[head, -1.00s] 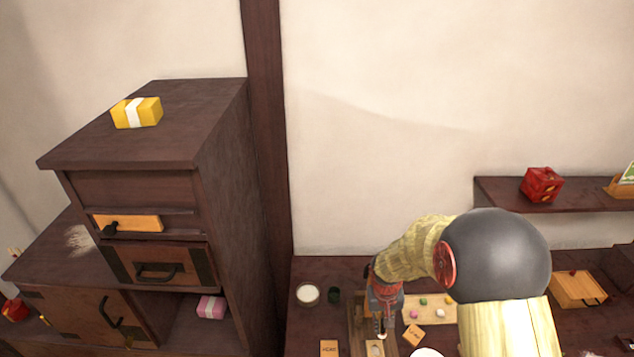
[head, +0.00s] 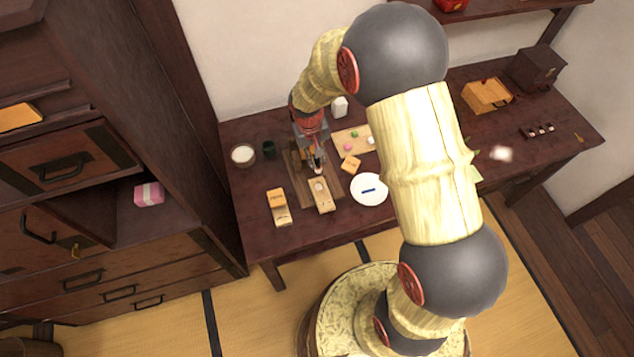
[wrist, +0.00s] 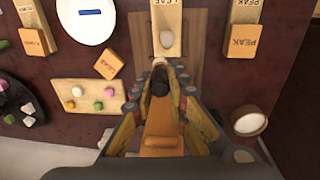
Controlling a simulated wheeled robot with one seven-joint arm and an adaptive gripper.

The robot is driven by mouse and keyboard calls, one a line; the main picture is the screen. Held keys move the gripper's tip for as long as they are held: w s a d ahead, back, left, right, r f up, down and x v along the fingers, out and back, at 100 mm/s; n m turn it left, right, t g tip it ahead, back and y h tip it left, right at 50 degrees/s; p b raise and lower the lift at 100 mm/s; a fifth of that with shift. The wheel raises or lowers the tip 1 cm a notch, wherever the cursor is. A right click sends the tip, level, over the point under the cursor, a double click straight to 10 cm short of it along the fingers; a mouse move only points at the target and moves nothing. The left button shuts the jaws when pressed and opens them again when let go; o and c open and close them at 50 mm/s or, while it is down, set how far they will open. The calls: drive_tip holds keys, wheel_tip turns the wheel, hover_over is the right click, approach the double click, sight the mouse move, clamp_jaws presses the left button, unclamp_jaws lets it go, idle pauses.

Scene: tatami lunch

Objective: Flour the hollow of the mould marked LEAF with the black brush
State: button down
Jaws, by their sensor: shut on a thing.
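The mould marked LEAF (wrist: 167,20) is a pale wooden block with a rounded, whitish hollow; it also shows in the head view (head: 324,204). It lies on a brown wooden board (head: 296,183). My gripper (wrist: 160,80) is shut on the dark brush (wrist: 160,87), which points toward the mould's hollow. In the head view my gripper (head: 313,148) is just behind the hollow, with the light brush tip close to it. I cannot tell whether the tip touches the mould. The fingers hide much of the brush.
A PEAK mould (wrist: 249,10) with an orange PEAK block (wrist: 242,41) lies beside the board. A loose orange block (head: 351,164), a white plate (head: 361,199) and a sweets tray (head: 341,146) are right.

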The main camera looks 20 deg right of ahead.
drive_tip(key=shift+t+y, duration=0.3)
drive_tip(key=shift+s+a+f, duration=0.2)
drive_tip(key=shift+s+f, duration=1.45)
drive_tip(key=shift+f, duration=0.25)
drive_tip(key=shift+f+b, duration=0.7)
drive_tip(key=shift+f, duration=0.45)
idle(0.7)
drive_tip(key=shift+d+r, duration=0.1)
drive_tip(key=shift+d, duration=0.1)
drive_tip(key=shift+a, duration=0.4)
drive_tip(key=shift+w+d, duration=0.15)
drive_tip(key=shift+d, duration=0.05)
idle(0.5)
drive_tip(key=shift+s, duration=0.4)
